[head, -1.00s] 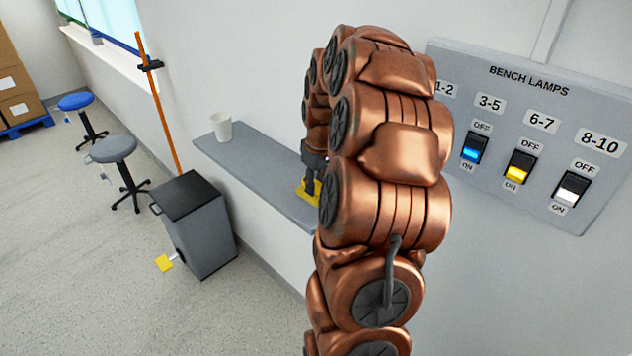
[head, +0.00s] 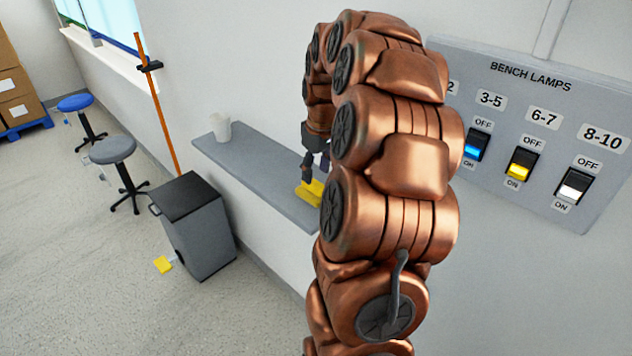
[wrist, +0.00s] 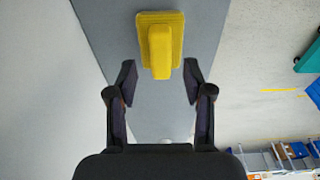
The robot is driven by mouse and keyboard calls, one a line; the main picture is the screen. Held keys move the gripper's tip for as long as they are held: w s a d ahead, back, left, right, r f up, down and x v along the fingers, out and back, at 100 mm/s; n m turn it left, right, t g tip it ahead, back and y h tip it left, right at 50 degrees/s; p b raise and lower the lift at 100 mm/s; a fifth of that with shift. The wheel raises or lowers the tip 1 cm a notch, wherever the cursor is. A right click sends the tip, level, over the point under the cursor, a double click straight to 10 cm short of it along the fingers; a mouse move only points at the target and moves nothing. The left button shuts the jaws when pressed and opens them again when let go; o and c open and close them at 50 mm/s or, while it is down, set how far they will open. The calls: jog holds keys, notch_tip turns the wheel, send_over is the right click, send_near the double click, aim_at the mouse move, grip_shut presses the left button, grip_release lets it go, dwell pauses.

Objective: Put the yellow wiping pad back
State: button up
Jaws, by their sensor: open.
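The yellow wiping pad (wrist: 174,22) lies on the grey wall shelf (wrist: 110,45), its raised yellow handle (wrist: 160,52) pointing toward my gripper in the wrist view. In the head view the pad (head: 309,193) shows partly, with my arm hiding its right side. My gripper (wrist: 158,82) is open and empty, its fingers apart on either side of the line of the handle. My gripper also shows small and partly hidden in the head view (head: 307,172).
A white cup (head: 220,128) stands on the shelf's far end. Below are a dark-lidded grey bin (head: 197,225) and a yellow pedal (head: 163,264). A switch panel (head: 545,85) is on the wall at right. The shelf between cup and pad is clear.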

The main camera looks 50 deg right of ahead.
aim_at(319, 184)
notch_tip(319, 184, up, 7)
jog(key=b, duration=0.1)
jog(key=s+a+f+n+g, duration=0.1)
jog(key=s+a, duration=0.2)
jog(key=a, duration=0.7)
jog(key=s+a+f, duration=0.1)
jog(key=s+a, duration=0.1)
jog(key=a, duration=0.8)
jog(key=s+a+f+g, duration=0.1)
jog(key=s+a+f, duration=0.3)
jog(key=s, duration=0.5)
jog(key=s+a+f+g, duration=0.1)
jog(key=s+a+f, duration=0.3)
jog(key=s+a, duration=0.4)
jog(key=shift+s+a+f+m, duration=0.15)
jog(key=shift+s+f+m, duration=0.1)
jog(key=shift+s+m, duration=0.2)
